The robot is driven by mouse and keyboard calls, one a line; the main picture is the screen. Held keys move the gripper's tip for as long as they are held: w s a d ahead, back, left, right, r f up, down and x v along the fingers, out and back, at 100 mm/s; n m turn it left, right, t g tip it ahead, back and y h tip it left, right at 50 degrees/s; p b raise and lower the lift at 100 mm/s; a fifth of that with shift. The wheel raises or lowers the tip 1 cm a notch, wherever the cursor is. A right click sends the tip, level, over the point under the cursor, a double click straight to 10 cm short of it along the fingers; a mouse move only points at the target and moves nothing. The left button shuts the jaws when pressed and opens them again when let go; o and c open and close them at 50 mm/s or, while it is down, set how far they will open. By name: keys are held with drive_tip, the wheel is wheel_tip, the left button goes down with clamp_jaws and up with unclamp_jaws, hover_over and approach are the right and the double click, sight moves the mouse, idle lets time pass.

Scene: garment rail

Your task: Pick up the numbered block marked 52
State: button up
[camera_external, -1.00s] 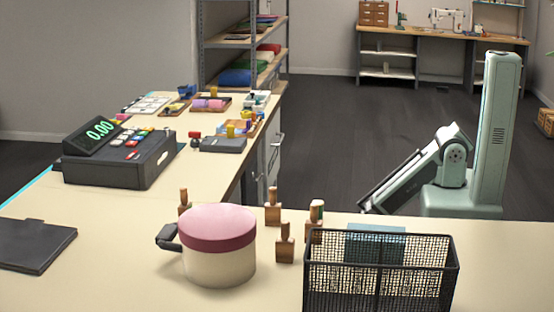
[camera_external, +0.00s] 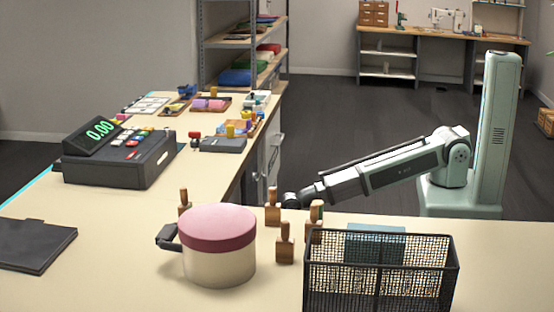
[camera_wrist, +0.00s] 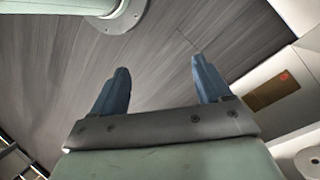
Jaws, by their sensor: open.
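Several small wooden blocks with upright handles stand on the counter around the pink-lidded pot: one at the back (camera_external: 272,212), one in front (camera_external: 285,248), one beside the basket (camera_external: 314,236) and one behind the pot (camera_external: 184,205). No number is readable on any of them, so I cannot tell which is marked 52. My gripper (camera_wrist: 160,85) is open and empty in the wrist view, its two blue fingers apart over the dark floor. In the external view, the end of my arm (camera_external: 292,199) is at the counter's back edge, near the wooden blocks; its fingers are not clear there.
The pot (camera_external: 218,250) and a black wire basket (camera_external: 380,278) stand close to the blocks. A blue-green box (camera_external: 376,232) is behind the basket. A cash register (camera_external: 120,158) and dark folder (camera_external: 35,243) are at left. The front left counter is mostly clear.

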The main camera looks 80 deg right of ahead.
drive_tip(key=w+a+r+m+t, duration=0.1)
drive_tip(key=w+a+r+m, duration=0.1)
drive_tip(key=a+r, duration=0.6)
drive_tip(key=w+a+r+m, duration=0.2)
drive_tip(key=w+a+r, duration=0.2)
drive_tip(key=a+r, duration=0.5)
drive_tip(key=w+a+r+m+t, duration=0.1)
drive_tip(key=w+a+r+m, duration=0.2)
drive_tip(key=a+r, duration=0.6)
wheel_tip(320, 180, up, 11)
drive_tip(key=shift+w+r+t, duration=0.1)
drive_tip(key=shift+w+t, duration=0.05)
drive_tip(key=shift+t, duration=0.15)
drive_tip(key=a+r+m+t, duration=0.1)
drive_tip(key=a+r, duration=0.6)
drive_tip(key=a, duration=0.5)
wheel_tip(320, 180, up, 6)
drive_tip(key=t, duration=0.1)
hover_over(285, 239)
drive_tip(key=d, duration=0.1)
drive_tip(key=shift+y, duration=0.3)
drive_tip(key=shift+a, duration=0.1)
drive_tip(key=shift+f, duration=0.25)
wheel_tip(285, 239, down, 13)
drive_tip(key=shift+f, duration=0.1)
